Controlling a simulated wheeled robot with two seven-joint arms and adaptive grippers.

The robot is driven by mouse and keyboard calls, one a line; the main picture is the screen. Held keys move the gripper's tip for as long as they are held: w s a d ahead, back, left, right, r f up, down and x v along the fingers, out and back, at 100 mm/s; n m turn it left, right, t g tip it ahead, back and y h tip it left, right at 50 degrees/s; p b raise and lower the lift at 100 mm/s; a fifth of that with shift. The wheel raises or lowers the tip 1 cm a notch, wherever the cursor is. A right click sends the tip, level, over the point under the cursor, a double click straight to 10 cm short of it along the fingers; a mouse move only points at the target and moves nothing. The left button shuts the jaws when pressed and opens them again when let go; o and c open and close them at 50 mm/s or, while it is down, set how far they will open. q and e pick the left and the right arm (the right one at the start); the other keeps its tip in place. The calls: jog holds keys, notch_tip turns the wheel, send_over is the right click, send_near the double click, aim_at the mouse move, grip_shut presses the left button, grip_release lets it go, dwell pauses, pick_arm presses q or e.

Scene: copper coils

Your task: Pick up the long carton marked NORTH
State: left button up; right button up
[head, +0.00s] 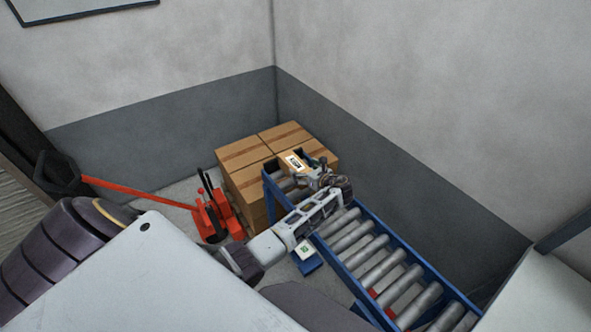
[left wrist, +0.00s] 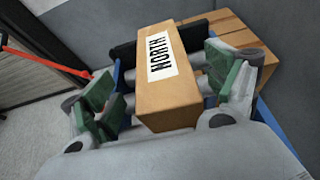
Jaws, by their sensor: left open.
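The long carton (left wrist: 170,100) is brown, with a white label reading NORTH in black. In the left wrist view it lies between the fingers of my left gripper (left wrist: 163,88), which is open. The green pad on the right is close beside the carton; whether it touches is unclear. The left pad stands apart, with a gap to the carton. In the head view the carton's labelled part (head: 295,162) shows at the far end of the roller conveyor, with my left gripper (head: 316,174) over it, hiding some of it. My right gripper is not in view.
The blue-framed roller conveyor (head: 372,262) runs toward the lower right, its near rollers bare. Stacked brown boxes (head: 243,185) stand behind its far end, near the wall corner. A red pallet jack (head: 208,219) stands left of them. Grey walls close in behind and to the right.

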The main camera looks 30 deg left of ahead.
aim_at(299, 166)
pick_arm(q)
jog(key=shift+x, duration=1.55)
jog(key=shift+w+r, duration=0.1)
jog(key=c, duration=1.3)
jog(key=shift+r, duration=0.15)
notch_tip(299, 166, up, 10)
